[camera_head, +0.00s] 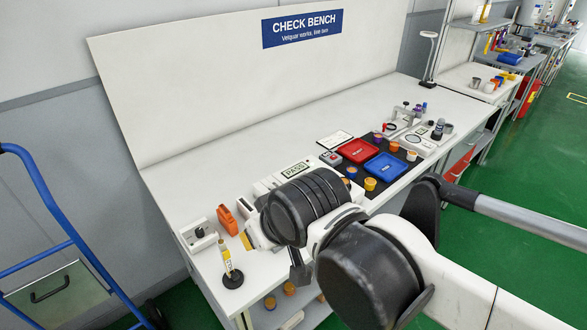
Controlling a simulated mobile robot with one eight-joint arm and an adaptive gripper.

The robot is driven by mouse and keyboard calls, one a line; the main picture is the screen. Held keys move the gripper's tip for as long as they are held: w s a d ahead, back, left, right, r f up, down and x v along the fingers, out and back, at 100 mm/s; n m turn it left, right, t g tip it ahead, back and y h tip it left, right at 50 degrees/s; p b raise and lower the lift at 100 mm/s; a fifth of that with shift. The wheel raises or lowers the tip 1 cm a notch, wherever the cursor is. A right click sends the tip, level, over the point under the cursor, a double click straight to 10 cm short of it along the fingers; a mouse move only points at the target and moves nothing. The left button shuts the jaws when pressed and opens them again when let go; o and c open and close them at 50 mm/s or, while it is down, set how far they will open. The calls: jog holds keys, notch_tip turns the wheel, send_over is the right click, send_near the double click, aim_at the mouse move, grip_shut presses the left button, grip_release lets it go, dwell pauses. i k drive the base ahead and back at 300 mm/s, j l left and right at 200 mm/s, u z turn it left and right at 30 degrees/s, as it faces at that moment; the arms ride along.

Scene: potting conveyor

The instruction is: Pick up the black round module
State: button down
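I cannot make out a black round module for certain. Several small round pieces, mostly orange or yellow with some purple, stand on and around a black mat (360,173) on the white bench. One of them is a yellow-orange piece (370,184) at the mat's near edge. My arm reaches in from the lower right and its dark, thick links cover the near middle of the bench. Only a small dark part that may belong to my gripper (300,266) shows below the links at the bench's front edge. Its fingers and anything between them are hidden.
A red tray (357,150) and a blue tray (386,167) lie on the mat. A white device reading PASS (295,170) stands left of them. A yellow-handled tool in a dark base (231,272) is near the left front edge. The bench's back left is clear. A blue trolley (45,195) stands left.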

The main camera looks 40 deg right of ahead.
aim_at(347, 181)
jog(key=z, duration=1.25)
jog(key=k+j+z, duration=0.15)
jog(key=z, duration=0.35)
jog(key=k+j+z, duration=0.25)
jog(key=z, duration=0.2)
jog(key=k+j+z, duration=0.15)
jog(key=z, duration=0.35)
jog(key=k, duration=0.1)
